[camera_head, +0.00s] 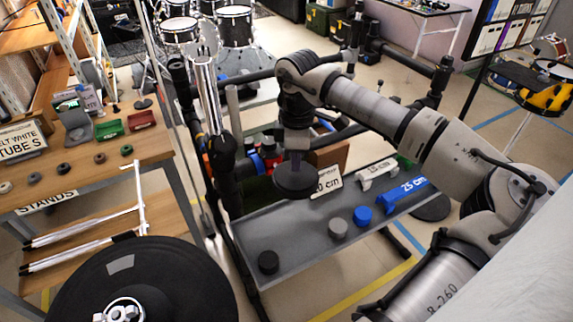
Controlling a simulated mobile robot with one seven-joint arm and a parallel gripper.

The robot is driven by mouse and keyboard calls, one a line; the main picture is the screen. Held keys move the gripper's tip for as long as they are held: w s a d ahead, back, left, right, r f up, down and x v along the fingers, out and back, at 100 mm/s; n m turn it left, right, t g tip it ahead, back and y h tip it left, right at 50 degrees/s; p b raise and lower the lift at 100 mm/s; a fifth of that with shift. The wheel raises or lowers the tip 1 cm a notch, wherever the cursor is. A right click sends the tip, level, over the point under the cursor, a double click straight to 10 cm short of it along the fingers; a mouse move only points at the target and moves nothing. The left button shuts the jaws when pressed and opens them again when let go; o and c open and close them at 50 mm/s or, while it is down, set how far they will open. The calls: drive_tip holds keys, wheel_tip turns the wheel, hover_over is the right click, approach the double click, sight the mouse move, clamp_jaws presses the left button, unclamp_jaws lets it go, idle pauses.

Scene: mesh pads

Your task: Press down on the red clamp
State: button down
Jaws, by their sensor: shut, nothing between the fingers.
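Small red parts (268,148) that may be the red clamp show at the back left of the grey tray, among blue and dark pieces of a black tube frame. They are small, and I cannot tell their exact shape. My gripper (296,162) hangs pointing down from my wrist, just right of the red parts in the picture. It looks narrow and shut, with nothing held. A dark round disc (296,183) shows right at its lower end. I cannot tell whether they touch.
A black round pad (195,285) fills the lower left. A wooden bench (75,180) stands left.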

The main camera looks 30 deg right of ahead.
drive_tip(key=shift+f+b, duration=0.9)
drive_tip(key=shift+b, duration=0.2)
idle(1.1)
drive_tip(key=shift+r, duration=0.1)
drive_tip(key=shift+r+p, duration=1.4)
drive_tip(key=shift+r, duration=2.1)
